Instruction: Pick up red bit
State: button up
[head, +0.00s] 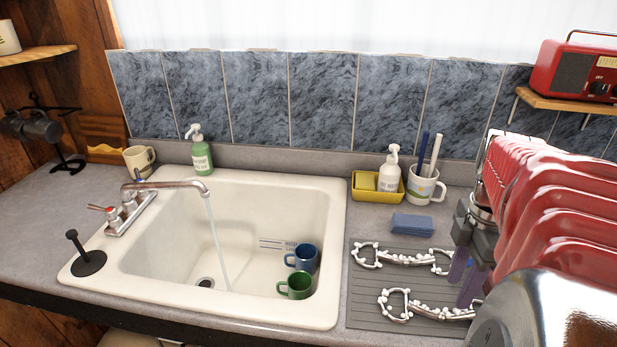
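Two pale silver bits with looped ends and knobbly mouthpieces lie on a grey ridged mat (372,313). The far bit (402,260) lies across the back of the mat, and the near bit (428,307) lies in front of it. I see no red on either one. My gripper (460,293) hangs over the right side of the mat, pointing down. Its two purple-padded fingers are apart, with nothing visible between them. The fingers partly cover the right ends of the bits. I cannot tell how high they are above them.
A sink (170,240) with running water holds a blue mug (301,259) and a green mug (295,287). Behind the mat are a blue sponge (412,225), a yellow caddy (366,188) and a white mug (424,187). A red radio (575,70) sits on a shelf.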

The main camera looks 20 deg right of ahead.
aim_at(450, 314)
jog(key=shift+f, duration=1.35)
jog(key=shift+s+f, duration=0.15)
jog(key=shift+f, duration=1.15)
jog(key=shift+s+f, duration=0.15)
jog(key=shift+f, duration=1.15)
grip_shut()
